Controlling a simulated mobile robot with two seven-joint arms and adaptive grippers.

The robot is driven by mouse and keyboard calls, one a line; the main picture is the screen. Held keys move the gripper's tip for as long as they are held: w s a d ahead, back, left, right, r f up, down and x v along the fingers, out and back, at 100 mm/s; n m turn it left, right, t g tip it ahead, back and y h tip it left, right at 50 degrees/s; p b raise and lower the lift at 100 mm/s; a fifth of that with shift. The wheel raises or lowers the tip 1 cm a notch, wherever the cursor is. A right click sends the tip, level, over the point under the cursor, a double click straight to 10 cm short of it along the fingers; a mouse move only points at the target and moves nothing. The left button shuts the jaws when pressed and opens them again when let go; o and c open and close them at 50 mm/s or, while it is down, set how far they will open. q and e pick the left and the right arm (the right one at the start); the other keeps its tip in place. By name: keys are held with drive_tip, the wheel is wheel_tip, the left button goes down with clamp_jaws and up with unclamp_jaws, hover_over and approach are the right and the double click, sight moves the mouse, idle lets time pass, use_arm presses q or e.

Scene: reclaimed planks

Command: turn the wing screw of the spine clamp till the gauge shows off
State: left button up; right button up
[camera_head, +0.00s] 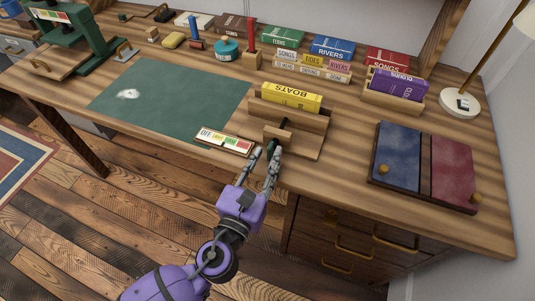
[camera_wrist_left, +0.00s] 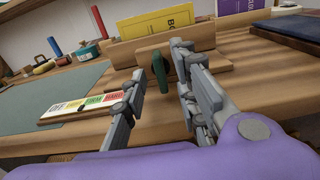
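The spine clamp (camera_head: 315,140) is a wooden press near the table's front, holding a yellow book marked BOATS (camera_head: 290,97). Its wing screw shows in the left wrist view as an upright dark green plate (camera_wrist_left: 158,75). The gauge (camera_head: 225,139) is a strip beside the clamp, with OFF at its left end and a red end marked HARD (camera_wrist_left: 113,98). A small dark mark near its middle may be the pointer; I cannot read it surely. My left gripper (camera_head: 265,152) is open, its fingers on either side of the wing screw; contact is unclear. My right gripper is out of view.
A green mat (camera_head: 170,98) lies left of the clamp. A board with blue and red panels (camera_head: 425,165) lies to the right. Book racks (camera_head: 312,68), a purple book (camera_head: 398,84) and a lamp base (camera_head: 460,103) stand behind. Drawers are below the table's front edge.

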use_arm(q)
drive_tip(key=shift+x, duration=0.8)
clamp_jaws()
drive_tip(key=shift+n, duration=0.4)
